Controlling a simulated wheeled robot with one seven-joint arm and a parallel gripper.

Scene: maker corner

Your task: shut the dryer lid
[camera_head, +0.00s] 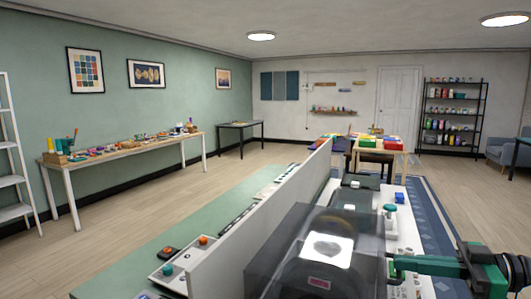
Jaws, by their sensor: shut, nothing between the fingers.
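The dryer (318,283) is at the bottom centre, cut off by the lower edge of the head view. Its smoky see-through lid (365,228) shows a dark round shape and a bright white patch behind or on it. I cannot tell from this angle how far the lid stands open. My gripper (398,264), green with dark parts behind it, reaches in from the right. Its tip is close beside the lid's right side. It is shut and holds nothing visible. I cannot tell whether it touches the lid.
A white divider panel (270,222) runs along the bench left of the dryer, with a green worktop (215,222) beyond. A teal-topped item (390,210) and a blue block (400,198) stand behind the dryer. The floor (135,225) at left is open.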

